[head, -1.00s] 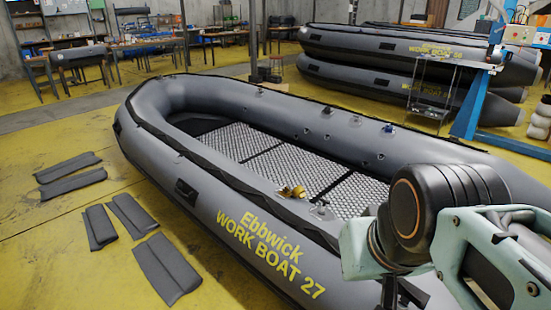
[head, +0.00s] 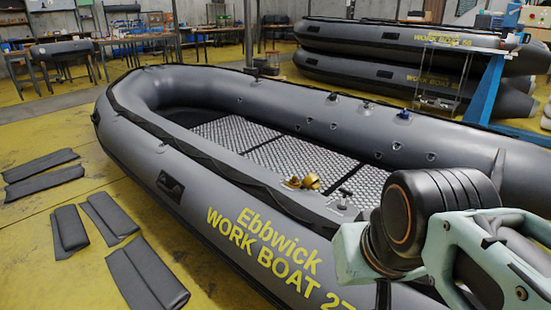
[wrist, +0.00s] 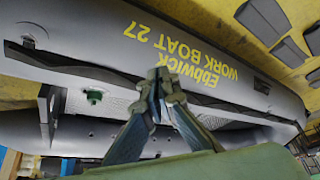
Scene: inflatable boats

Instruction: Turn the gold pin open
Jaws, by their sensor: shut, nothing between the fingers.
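A gold fitting (head: 310,181), with a smaller gold part beside it, shows in the head view at the inner edge of the near tube of the grey boat (head: 230,185). It is too small to tell which part is the pin or how it is turned. My gripper (wrist: 160,78) is shut and empty in the wrist view, its fingertips together in front of the boat's side. In the head view my arm is at the lower right, apart from the gold fitting, and hides most of the gripper. I cannot make out the gold fitting in the wrist view.
Dark folded pads (head: 148,277) lie on the yellow floor (head: 65,295) at the left. Two stacked boats (head: 400,60) and a blue stand (head: 487,85) are behind at the right. Workbenches (head: 130,45) line the back. The floor left of the boat is partly clear.

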